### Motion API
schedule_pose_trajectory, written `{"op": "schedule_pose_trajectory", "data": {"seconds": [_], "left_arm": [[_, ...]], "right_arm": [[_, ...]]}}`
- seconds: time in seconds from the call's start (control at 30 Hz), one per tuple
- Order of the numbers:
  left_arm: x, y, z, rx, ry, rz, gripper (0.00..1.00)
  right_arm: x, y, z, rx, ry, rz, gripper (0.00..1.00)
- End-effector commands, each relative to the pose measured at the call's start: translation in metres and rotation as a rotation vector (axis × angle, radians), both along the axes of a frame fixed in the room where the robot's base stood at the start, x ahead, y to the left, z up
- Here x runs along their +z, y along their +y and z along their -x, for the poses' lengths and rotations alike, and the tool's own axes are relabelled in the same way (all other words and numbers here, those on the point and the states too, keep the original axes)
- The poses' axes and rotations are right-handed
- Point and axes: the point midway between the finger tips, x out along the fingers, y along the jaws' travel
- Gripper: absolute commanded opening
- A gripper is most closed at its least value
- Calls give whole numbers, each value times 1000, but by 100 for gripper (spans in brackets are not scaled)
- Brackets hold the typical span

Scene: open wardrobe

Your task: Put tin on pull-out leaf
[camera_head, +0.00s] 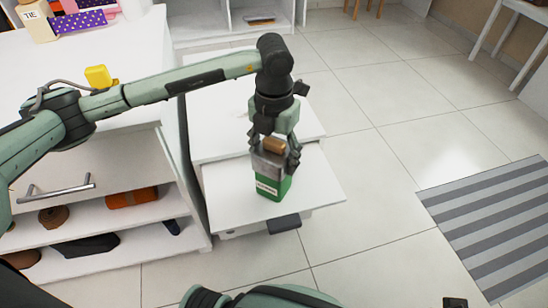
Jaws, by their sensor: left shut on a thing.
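A green tin (268,189) with a pale label is upright in my left gripper (276,155). The gripper points down and is shut on the tin's upper part, with its fingers hiding some of it. The pull-out leaf (318,190) is a white board extending from a low white unit. The tin is over the leaf, near its middle; I cannot tell whether its base touches the board. My right gripper does not show clearly.
A white cabinet (190,185) with open shelves and a drawer handle (55,188) stands on the left. The white unit top (215,125) lies behind the leaf. A striped rug (490,220) lies right on open tiled floor.

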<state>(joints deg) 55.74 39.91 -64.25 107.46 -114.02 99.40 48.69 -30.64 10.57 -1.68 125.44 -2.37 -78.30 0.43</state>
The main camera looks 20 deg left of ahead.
Motion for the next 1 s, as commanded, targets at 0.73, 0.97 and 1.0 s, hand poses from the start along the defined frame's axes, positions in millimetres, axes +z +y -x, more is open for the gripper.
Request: {"op": "schedule_pose_trajectory", "data": {"seconds": [0.73,0.97,1.0], "left_arm": [[-12,0,0,0,-1,1,85],[-12,0,0,0,-1,1,85],[-11,0,0,0,-1,1,85]], "right_arm": [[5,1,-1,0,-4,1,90],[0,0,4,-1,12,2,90],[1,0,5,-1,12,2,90]]}}
